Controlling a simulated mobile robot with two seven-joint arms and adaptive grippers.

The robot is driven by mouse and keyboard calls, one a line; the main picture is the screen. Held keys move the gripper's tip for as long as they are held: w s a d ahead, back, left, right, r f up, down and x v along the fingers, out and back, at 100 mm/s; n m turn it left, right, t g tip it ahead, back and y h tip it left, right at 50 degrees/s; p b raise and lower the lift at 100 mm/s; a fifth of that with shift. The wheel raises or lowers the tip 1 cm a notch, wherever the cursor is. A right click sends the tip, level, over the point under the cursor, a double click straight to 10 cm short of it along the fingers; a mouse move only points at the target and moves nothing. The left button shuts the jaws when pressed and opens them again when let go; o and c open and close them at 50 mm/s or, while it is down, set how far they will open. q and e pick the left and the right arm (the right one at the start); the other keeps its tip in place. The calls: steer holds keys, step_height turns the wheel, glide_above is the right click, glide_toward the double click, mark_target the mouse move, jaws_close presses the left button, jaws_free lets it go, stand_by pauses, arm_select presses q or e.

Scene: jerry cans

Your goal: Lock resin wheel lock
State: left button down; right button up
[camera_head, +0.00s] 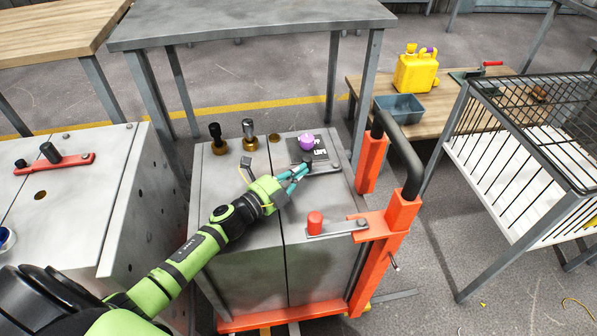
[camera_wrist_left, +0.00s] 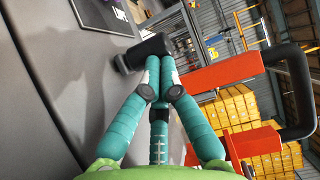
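A silver-grey lever (camera_head: 324,170) with an upright black knob (camera_head: 307,161) lies on top of a grey cabinet (camera_head: 245,255) in an orange frame. I cannot tell for sure that this is the resin wheel lock. A second grey lever (camera_head: 340,229) with a red knob (camera_head: 315,221) sits nearer on the same top. My left gripper (camera_head: 304,171) is beside the black knob. In the left wrist view its teal fingers (camera_wrist_left: 159,66) are together at the tips, in front of the black knob's end (camera_wrist_left: 140,50); contact is unclear. My right gripper is not in view.
A purple knob (camera_head: 307,141) on a black plate and two dark-and-brass knobs (camera_head: 248,130) stand at the back of the top. An orange post with a black handle (camera_head: 403,155) rises at the right. Another cabinet with a red lever (camera_head: 58,162) stands left.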

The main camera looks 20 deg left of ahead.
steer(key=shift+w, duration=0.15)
arm_select(q)
steer(key=shift+s, duration=0.15)
steer(key=v, duration=0.7)
steer(key=shift+s, duration=0.1)
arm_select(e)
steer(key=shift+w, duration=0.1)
